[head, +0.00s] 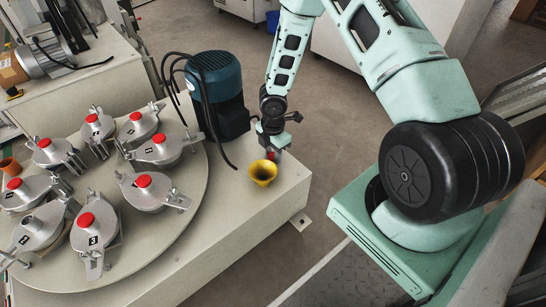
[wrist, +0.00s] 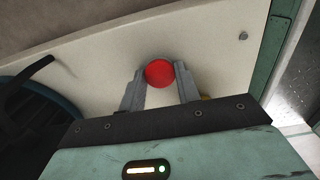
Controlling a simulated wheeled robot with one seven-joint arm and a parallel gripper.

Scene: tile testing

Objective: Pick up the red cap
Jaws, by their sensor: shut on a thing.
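My gripper (head: 273,153) points down over the right end of the table, beside the yellow funnel (head: 263,173). In the wrist view its two grey fingers (wrist: 161,76) are on either side of a round red cap (wrist: 159,73), and they are shut on it. In the head view only a small red patch of this cap (head: 271,156) shows between the fingers, behind the funnel's rim. I cannot tell whether the cap still touches the table.
A round turntable (head: 183,215) holds several metal pots with red knobs (head: 143,181). A dark blue motor (head: 216,85) with black cables stands left of my gripper. The pale table top (head: 235,215) is clear in front of the funnel.

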